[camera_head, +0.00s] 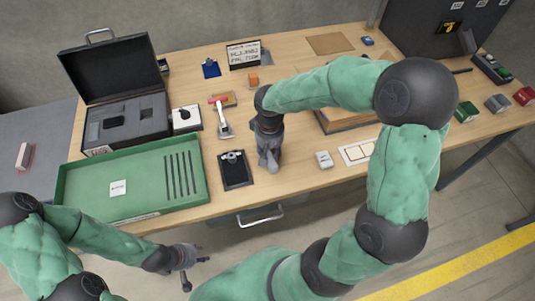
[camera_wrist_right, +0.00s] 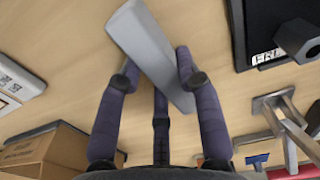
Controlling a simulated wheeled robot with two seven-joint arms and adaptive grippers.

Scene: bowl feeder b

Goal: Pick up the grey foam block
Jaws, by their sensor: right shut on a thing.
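The grey foam block (camera_wrist_right: 150,55) is a long light-grey bar, lying slantwise between the fingers of my right gripper (camera_wrist_right: 158,75) in the right wrist view. The fingers are shut on it, with the block's upper end sticking out past them. In the head view my right gripper (camera_head: 268,158) points down near the table's front edge, right of the black tray; there the block is hard to tell from the fingers. My left gripper (camera_head: 190,265) is in front of the table, empty, with its fingers spread.
A green tray (camera_head: 140,208) and an open black case (camera_head: 95,143) stand at the left. The black tray (camera_head: 236,183) lies close to my right gripper. A small white box (camera_head: 323,160) and a white panel (camera_head: 350,154) lie to the right. My right arm hides part of the table.

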